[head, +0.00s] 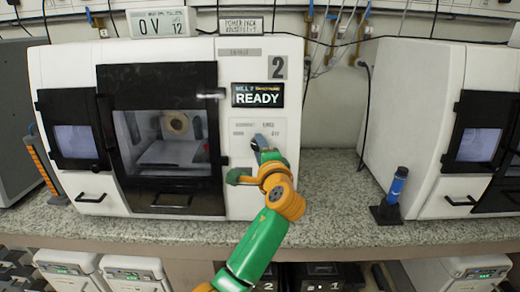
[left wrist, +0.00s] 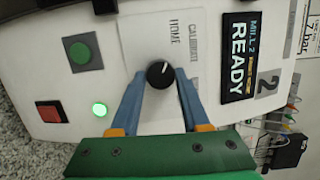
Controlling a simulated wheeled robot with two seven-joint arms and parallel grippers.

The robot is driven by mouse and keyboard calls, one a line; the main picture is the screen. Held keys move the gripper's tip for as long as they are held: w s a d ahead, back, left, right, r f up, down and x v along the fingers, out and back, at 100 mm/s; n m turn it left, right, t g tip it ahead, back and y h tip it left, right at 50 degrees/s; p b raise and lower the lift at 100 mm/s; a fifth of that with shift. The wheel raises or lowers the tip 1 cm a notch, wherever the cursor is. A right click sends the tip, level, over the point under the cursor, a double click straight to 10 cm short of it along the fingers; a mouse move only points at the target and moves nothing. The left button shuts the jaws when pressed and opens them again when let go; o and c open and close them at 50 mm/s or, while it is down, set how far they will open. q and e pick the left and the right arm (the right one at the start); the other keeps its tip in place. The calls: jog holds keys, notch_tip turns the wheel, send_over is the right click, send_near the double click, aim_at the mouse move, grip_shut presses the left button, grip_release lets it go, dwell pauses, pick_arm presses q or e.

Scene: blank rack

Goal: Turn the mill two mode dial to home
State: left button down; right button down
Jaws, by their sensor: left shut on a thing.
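Mill two is the white machine (head: 255,55) marked 2, with a screen (head: 258,95) reading READY. Its mode dial (left wrist: 160,74) is a round black knob with a white mark. In the left wrist view the mark points up and slightly right, toward the side where the words HOME (left wrist: 174,32) and CALIBRATE (left wrist: 193,38) are printed. My left gripper (left wrist: 161,80) has its two blue fingers on either side of the dial and is shut on it. In the head view my left gripper (head: 259,142) is at the panel below the screen and mostly hides the dial.
Beside the dial are a green button (left wrist: 80,53), a red button (left wrist: 50,112) and a lit green lamp (left wrist: 99,110). A blue-and-black upright tool (head: 396,187) stands on the stone counter (head: 335,205). A second white machine (head: 415,90) stands at right, with free counter between.

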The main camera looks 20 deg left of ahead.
pick_arm(q)
jog(key=shift+c, duration=2)
grip_release()
